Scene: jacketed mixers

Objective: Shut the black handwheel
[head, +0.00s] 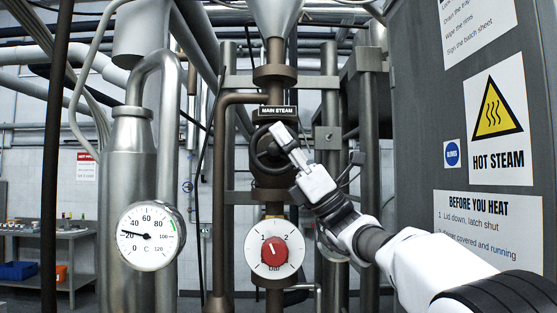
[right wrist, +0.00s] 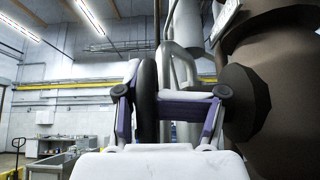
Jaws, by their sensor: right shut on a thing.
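The black handwheel (head: 252,148) is on the brown vertical pipe, just below a MAIN STEAM label (head: 278,112). My right gripper (head: 284,140) reaches in from the lower right and is shut on the right part of the wheel's rim. In the right wrist view the rim (right wrist: 147,82) stands nearly edge-on between the two fingers of my right gripper (right wrist: 158,100). The gripper hides part of the wheel in the head view. My left gripper is in neither view.
Below the wheel, a white dial with a red knob (head: 274,252) sits on the same pipe. A round temperature gauge (head: 150,236) is at the left. A grey cabinet (head: 420,100) with a HOT STEAM sign (head: 497,118) stands close on the right. Pipes surround the wheel.

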